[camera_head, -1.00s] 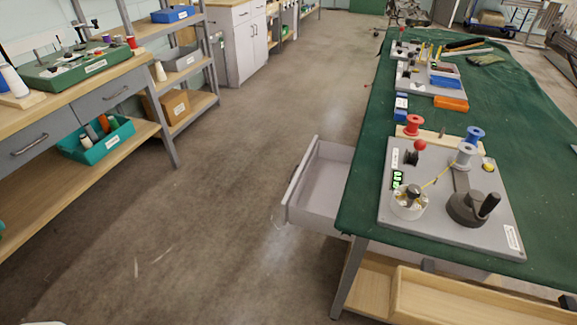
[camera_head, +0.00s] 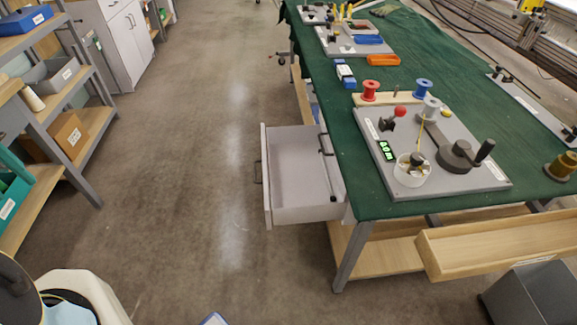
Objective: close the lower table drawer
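The open drawer (camera_head: 300,214) is a light grey box that sticks out to the left from under the green-covered table (camera_head: 372,199). Its front panel (camera_head: 265,185) faces left, with a dark handle (camera_head: 257,172) on it. A thin dark rod-like item (camera_head: 328,170) shows along the drawer's right part; I cannot tell whether it lies inside. My gripper is not in view. A white and dark rounded part of my own body shows at the lower left.
A winding board (camera_head: 465,185) with spools stands on the table. A wooden tray (camera_head: 500,245) juts out at the table's near end, above a dark grey bin (camera_head: 535,295). Shelves (camera_head: 75,150) stand at the left. The floor (camera_head: 190,180) between is clear.

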